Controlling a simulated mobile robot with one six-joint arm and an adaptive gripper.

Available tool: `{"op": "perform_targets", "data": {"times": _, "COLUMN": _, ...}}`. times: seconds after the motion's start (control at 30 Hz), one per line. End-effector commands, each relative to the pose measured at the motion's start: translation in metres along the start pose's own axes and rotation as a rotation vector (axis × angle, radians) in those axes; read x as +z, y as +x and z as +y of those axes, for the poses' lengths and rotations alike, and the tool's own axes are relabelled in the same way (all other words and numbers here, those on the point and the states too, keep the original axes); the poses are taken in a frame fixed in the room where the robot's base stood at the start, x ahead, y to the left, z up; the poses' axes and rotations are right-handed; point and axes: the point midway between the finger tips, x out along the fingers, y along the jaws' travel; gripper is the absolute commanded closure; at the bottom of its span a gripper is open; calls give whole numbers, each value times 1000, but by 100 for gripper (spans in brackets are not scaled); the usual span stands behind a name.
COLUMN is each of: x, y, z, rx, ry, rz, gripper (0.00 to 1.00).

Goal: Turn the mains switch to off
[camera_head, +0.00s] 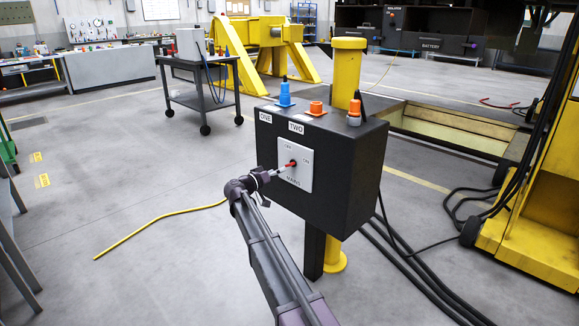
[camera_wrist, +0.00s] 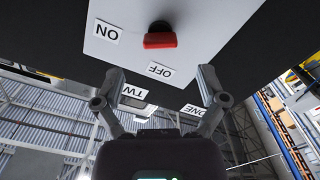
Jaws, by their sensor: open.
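The mains switch (camera_head: 292,163) has a red handle on a pale square plate (camera_head: 303,178) marked OFF, ON and MAINS, on the front of a black control box (camera_head: 336,190). In the wrist view the red handle (camera_wrist: 160,40) sits above the OFF label, with ON to its left. I cannot tell for sure which label the handle points to. My gripper (camera_head: 280,170) is in front of the plate, close to the switch. In the wrist view my gripper (camera_wrist: 160,73) has its fingers spread wide, with nothing between them and the handle beyond the tips.
A blue plug (camera_head: 285,95), an orange plug (camera_head: 316,108) and another orange one (camera_head: 354,113) stand on the box top. A yellow post (camera_head: 348,75) rises behind it. Dark cables (camera_head: 415,270) lie on the floor to the right. The floor to the left is mostly clear.

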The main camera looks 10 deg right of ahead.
Motion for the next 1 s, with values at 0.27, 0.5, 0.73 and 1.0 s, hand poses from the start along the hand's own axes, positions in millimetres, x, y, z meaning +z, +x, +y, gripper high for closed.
{"op": "perform_targets", "data": {"times": 0.27, "x": 0, "y": 43, "z": -1, "rx": 0, "ry": 0, "rz": 0, "gripper": 9}}
{"op": "perform_targets", "data": {"times": 0.5, "x": 0, "y": 63, "z": 0, "rx": 0, "ry": 0, "rz": 0, "gripper": 9}}
{"op": "perform_targets", "data": {"times": 0.73, "x": 0, "y": 66, "z": -1, "rx": -2, "ry": 0, "rz": 1, "gripper": 9}}
{"op": "perform_targets", "data": {"times": 1.0, "x": 0, "y": 66, "z": 0, "rx": -1, "ry": 0, "rz": 1, "gripper": 32}}
